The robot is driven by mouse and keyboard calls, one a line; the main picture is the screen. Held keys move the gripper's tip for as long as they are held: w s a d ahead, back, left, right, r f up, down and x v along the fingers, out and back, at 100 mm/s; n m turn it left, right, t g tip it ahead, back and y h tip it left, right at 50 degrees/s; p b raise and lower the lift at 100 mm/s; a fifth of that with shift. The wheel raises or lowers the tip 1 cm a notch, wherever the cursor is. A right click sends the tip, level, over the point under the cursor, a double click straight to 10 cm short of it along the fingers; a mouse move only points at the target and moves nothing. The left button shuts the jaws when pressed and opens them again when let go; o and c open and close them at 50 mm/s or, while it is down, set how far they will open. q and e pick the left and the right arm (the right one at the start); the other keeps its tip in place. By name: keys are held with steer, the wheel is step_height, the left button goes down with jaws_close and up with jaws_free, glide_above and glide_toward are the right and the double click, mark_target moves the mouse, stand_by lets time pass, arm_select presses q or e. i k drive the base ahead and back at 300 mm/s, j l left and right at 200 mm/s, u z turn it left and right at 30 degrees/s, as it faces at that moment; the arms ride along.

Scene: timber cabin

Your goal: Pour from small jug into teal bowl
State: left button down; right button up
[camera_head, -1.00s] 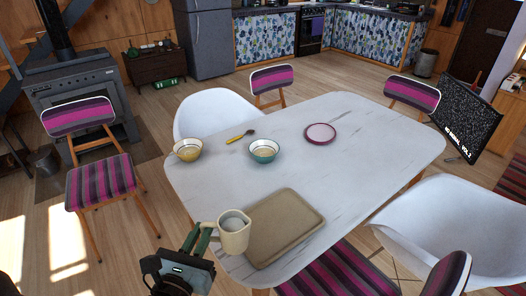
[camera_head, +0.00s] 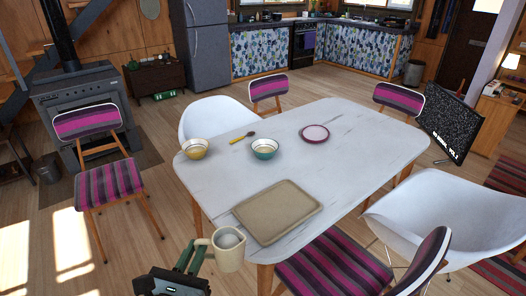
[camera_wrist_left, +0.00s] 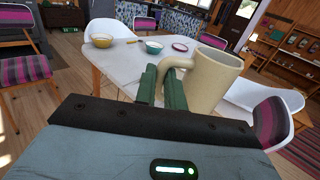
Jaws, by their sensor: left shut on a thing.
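The small cream jug (camera_head: 229,252) is upright at the near left corner of the table, with something pale inside. My left gripper (camera_head: 193,256) is shut on its handle; the left wrist view shows the green fingers (camera_wrist_left: 161,85) on the handle of the jug (camera_wrist_left: 213,80). The teal bowl (camera_head: 265,149) stands on the white table (camera_head: 355,165), well beyond the jug, with pale contents. It also shows in the left wrist view (camera_wrist_left: 153,48). My right gripper is not in view.
A yellow bowl (camera_head: 195,149) stands left of the teal bowl, with a yellow-handled spoon (camera_head: 243,138) between them. A pink-rimmed plate (camera_head: 315,133) lies to the right. A tan tray (camera_head: 277,211) lies near the jug. Chairs surround the table, including a white one (camera_head: 440,215).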

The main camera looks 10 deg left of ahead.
mark_target(265, 149)
steer(key=k, duration=0.15)
steer(key=z, duration=2.4)
steer(key=k+j, duration=0.15)
steer(key=j, duration=0.15)
steer(key=k+j, duration=0.1)
steer(key=j, duration=0.25)
steer(key=k+j, duration=0.15)
steer(key=j, duration=0.15)
steer(key=k+j, duration=0.1)
steer(key=j, duration=0.25)
